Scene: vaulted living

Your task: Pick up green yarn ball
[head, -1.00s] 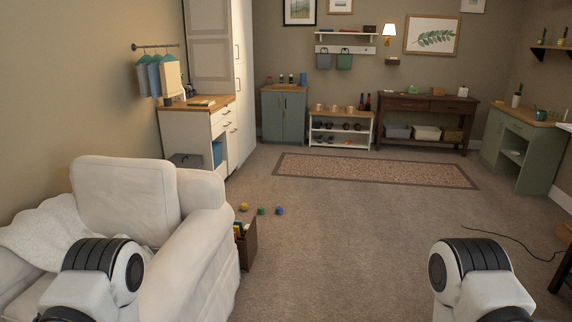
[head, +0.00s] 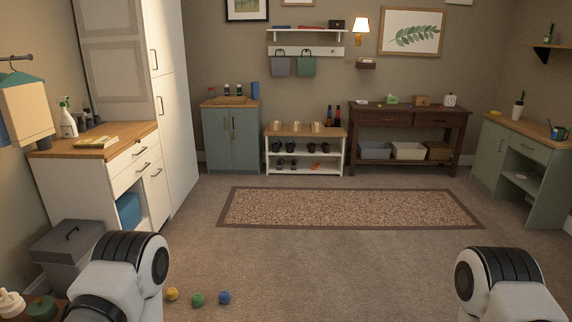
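The green yarn ball (head: 197,299) lies on the carpet at the lower left of the head view. A yellow ball (head: 172,294) is just left of it and a blue ball (head: 224,297) just right of it, in a loose row. My two arms show at the bottom left and bottom right, but both grippers are out of view. The left arm shows to the left of the balls and the right arm is well to their right.
A grey lidded bin (head: 68,252) stands at the left beside a white cabinet (head: 102,195) with a wooden top. A patterned rug (head: 345,207) lies ahead, before a shoe rack (head: 305,152) and a dark console table (head: 408,118). Carpet in the middle is clear.

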